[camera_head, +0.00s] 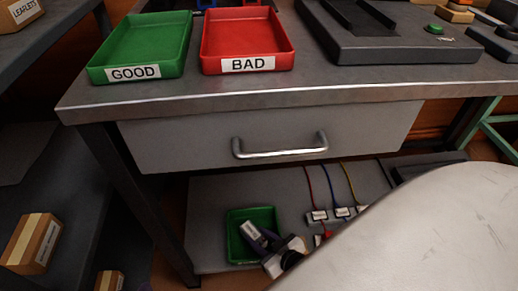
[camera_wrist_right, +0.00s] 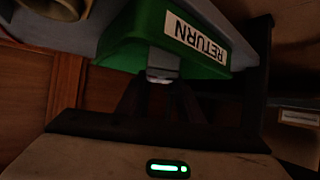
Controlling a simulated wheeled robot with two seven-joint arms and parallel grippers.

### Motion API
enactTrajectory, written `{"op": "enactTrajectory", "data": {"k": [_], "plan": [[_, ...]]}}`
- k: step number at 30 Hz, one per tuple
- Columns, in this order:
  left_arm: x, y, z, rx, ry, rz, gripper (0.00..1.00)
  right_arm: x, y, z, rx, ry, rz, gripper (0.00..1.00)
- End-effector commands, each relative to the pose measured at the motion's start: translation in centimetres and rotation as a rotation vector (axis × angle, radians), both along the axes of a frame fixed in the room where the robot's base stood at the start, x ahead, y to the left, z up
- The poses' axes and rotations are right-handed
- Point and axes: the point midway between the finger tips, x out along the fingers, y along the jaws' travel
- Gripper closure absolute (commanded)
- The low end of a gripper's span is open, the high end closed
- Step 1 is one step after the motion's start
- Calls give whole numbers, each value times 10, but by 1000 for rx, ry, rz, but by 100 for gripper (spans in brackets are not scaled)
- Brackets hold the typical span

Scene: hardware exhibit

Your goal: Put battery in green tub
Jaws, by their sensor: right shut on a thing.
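The green tub (camera_head: 234,250) stands on the lower shelf under the drawer. Its RETURN label shows in the right wrist view (camera_wrist_right: 201,41). My right gripper (camera_head: 262,236) reaches over the tub's right part from the lower right. It is shut on the battery (camera_head: 250,231), a small block with a pale label, which appears above or within the tub's opening; I cannot tell its height. In the right wrist view, the battery's pale end (camera_wrist_right: 162,74) shows beyond the dark fingers, against the tub's wall. My left gripper is out of view.
The bench above carries a green GOOD tray (camera_head: 143,42), a red BAD tray (camera_head: 247,38) and a dark fixture (camera_head: 400,48). A drawer (camera_head: 270,130) with a metal handle overhangs the shelf (camera_head: 225,195). Coloured cables with pale connectors (camera_head: 342,212) hang right of the tub.

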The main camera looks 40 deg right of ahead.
Motion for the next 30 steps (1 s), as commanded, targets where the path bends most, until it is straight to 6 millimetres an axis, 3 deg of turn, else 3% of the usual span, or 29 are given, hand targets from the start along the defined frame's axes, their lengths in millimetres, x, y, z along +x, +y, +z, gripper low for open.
{"op": "enactTrajectory", "data": {"k": [20, 21, 24, 30], "plan": [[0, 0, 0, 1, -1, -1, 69, 2, 0, -8, -1, -5, -2, 100], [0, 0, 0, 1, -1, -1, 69, 2, 0, -8, 0, -5, -2, 59], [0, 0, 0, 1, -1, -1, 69, 1, 0, -8, 1, -4, -1, 44], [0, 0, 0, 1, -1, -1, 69, 1, 0, -9, 0, -1, -1, 44]]}}
